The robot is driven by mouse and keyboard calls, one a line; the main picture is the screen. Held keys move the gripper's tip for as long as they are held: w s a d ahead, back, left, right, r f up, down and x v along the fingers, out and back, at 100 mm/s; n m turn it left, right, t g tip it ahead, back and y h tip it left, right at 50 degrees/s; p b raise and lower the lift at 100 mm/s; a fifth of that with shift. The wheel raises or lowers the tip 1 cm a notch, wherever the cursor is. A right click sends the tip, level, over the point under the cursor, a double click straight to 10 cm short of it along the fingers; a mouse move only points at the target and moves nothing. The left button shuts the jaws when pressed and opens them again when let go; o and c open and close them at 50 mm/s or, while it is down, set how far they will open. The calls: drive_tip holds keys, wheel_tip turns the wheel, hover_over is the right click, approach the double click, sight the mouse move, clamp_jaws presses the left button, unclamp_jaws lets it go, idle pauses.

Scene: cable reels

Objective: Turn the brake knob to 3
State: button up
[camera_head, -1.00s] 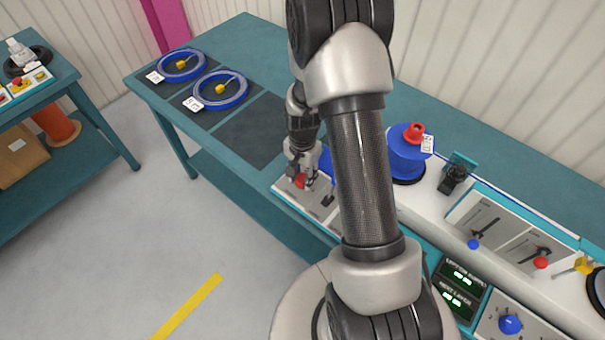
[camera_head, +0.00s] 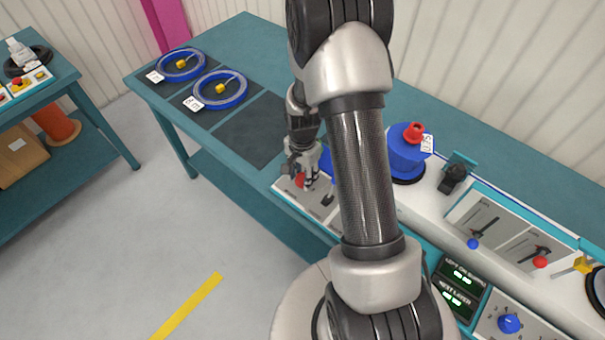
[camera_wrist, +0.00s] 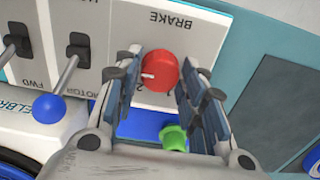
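The red brake knob (camera_wrist: 158,72) sits on a pale panel (camera_wrist: 188,22) printed BRAKE, seen in the wrist view. A short white mark on the knob points left in that view, and a printed 2 shows below left of it. My gripper (camera_wrist: 160,78) has one finger on each side of the knob, and the pads appear to press against it.
Levers with black blocks stand beside the knob, one with a blue ball (camera_wrist: 48,107). A green part (camera_wrist: 174,138) shows below the knob. In the head view, a blue reel (camera_head: 408,155) stands right of my arm and ringed reels (camera_head: 220,90) lie at the back left.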

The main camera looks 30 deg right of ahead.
sight(302, 177)
drive_tip(key=shift+o, duration=1.4)
drive_tip(key=shift+r, duration=0.1)
wheel_tip(302, 177, up, 12)
